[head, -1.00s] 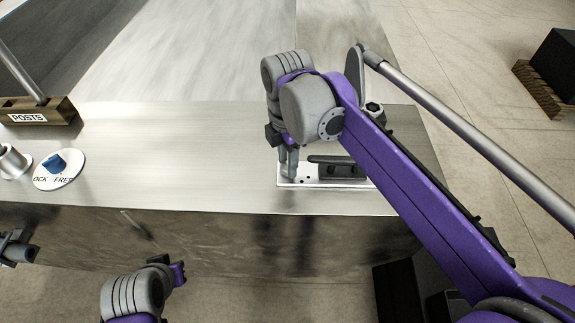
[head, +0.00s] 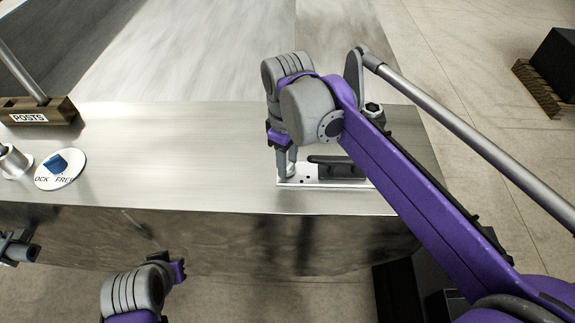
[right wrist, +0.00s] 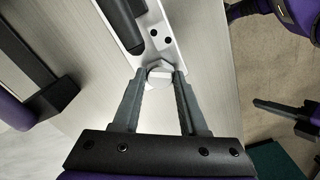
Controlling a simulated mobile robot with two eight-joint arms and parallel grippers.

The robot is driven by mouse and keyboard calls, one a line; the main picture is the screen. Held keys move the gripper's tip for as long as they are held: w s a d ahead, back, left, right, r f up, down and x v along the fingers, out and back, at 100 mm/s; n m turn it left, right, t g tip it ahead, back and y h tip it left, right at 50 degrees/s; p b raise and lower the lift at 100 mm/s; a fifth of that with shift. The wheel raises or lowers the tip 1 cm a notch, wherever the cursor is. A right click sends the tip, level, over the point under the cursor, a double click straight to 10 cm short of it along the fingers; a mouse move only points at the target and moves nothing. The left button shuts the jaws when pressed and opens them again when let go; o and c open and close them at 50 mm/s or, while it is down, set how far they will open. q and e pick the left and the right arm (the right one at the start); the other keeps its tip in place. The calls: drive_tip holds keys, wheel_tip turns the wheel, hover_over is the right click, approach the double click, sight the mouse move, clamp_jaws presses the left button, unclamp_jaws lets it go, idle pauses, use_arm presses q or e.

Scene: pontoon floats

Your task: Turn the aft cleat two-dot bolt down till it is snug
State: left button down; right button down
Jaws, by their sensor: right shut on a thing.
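The aft cleat, a dark bar (head: 335,160) on a pale base plate (head: 325,183), sits near the bench's front edge. My right gripper (right wrist: 160,80) points down at the plate's left end in the head view. Its two fingers are shut on the pale bolt head (right wrist: 160,75), one on each side. Two dark dots (right wrist: 161,36) show on the plate beside the cleat bar (right wrist: 122,20). The bolt's shank is hidden.
A round plate with a blue knob (head: 56,162), marked partly legibly with FREE, lies left on the bench. A long grey pole (head: 470,137) slants across the right. The middle of the bench is clear.

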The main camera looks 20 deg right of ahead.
drive_tip(key=m, duration=1.2)
drive_tip(key=c, duration=0.6)
unclamp_jaws()
drive_tip(key=shift+o, duration=0.2)
